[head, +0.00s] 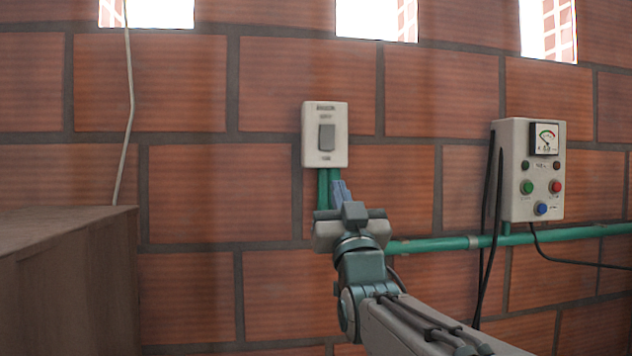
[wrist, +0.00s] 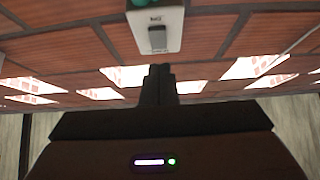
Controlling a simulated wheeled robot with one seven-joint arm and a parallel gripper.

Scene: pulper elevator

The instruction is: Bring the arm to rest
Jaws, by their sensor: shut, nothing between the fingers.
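My gripper (head: 340,192) is in front of the brick wall in the head view, just below a white wall switch box (head: 312,150) with a grey rocker. Its fingers are together and hold nothing. In the wrist view my gripper (wrist: 159,70) points up toward the same switch box (wrist: 172,38), with its closed fingertips a little short of the rocker in the picture. I cannot tell whether they touch the wall or the box. My arm reaches in from the lower right of the head view.
A control box (head: 512,190) with a gauge and several coloured buttons hangs at the right. A green pipe (head: 450,243) runs along the wall, with black cables below. A brown box-like block (head: 60,270) stands at the left. Bright openings (head: 376,18) line the wall's top.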

